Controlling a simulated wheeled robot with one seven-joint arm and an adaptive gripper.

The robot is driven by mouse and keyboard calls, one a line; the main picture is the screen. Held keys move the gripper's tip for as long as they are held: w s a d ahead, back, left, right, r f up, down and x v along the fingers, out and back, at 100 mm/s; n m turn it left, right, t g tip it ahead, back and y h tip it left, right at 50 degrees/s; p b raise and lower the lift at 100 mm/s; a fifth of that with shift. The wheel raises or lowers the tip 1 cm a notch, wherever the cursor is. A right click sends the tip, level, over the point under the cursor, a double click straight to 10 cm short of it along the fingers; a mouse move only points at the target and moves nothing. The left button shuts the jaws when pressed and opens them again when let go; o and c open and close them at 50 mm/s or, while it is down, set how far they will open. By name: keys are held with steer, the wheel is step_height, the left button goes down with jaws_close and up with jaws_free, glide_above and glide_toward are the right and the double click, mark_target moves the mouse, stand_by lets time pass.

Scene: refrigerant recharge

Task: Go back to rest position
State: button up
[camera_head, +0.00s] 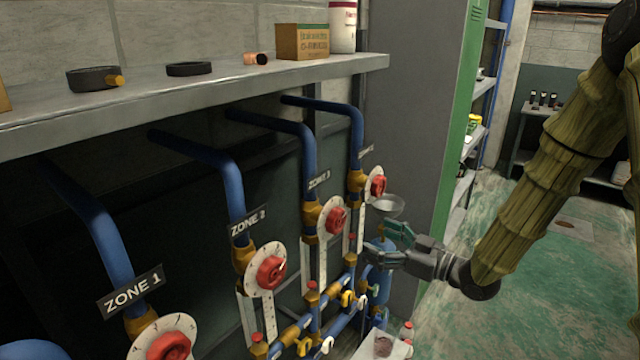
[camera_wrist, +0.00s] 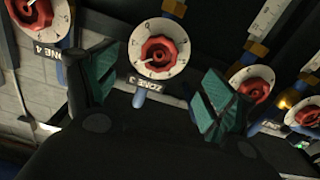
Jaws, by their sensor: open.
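My gripper (camera_head: 386,243) is open and empty in the head view, on the right of the row of valve stations, with its fingers toward the pipes. In the wrist view, its two teal-padded fingers (camera_wrist: 152,92) are spread apart. A red knob on a white dial, at Zone 3 (camera_wrist: 160,48), shows between and beyond them, apart from the fingers. In the head view, the Zone 3 knob (camera_head: 336,221) is left of my gripper. The Zone 2 knob (camera_head: 270,271) and Zone 1 knob (camera_head: 169,346) are nearer, and another knob (camera_head: 378,187) is farther back.
A shelf (camera_head: 200,95) with a box (camera_head: 302,42) and a white bottle (camera_head: 343,25) runs above the blue pipes. A grey-green cabinet (camera_head: 420,110) stands behind. Open floor (camera_head: 520,250) lies to the right.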

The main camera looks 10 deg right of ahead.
steer(key=s+a+f+m+g+h+b, duration=0.1)
steer(key=s+f+m+h, duration=0.15)
steer(key=f, duration=0.75)
steer(key=s+f+m+g+h+b, duration=0.1)
steer(key=s+f+m+g+h, duration=0.2)
steer(key=f, duration=0.7)
steer(key=s+a+f+m+h+b, duration=0.15)
steer(key=s+f, duration=0.35)
steer(key=f, duration=0.6)
steer(key=s+f+m+g+h, duration=0.1)
steer(key=s+f+g+h, duration=0.1)
steer(key=s+f, duration=0.4)
steer(key=s+f+m+g+h+b, duration=0.1)
steer(key=s+f+g, duration=0.3)
steer(key=s, duration=0.9)
steer(key=s+f+m+g+h, duration=0.1)
steer(key=s+f+g+h, duration=0.1)
steer(key=s+f, duration=0.6)
steer(key=shift+s+d+g+h+b, duration=0.3)
steer(key=shift+s+d+g+b, duration=0.15)
steer(key=shift+s, duration=0.45)
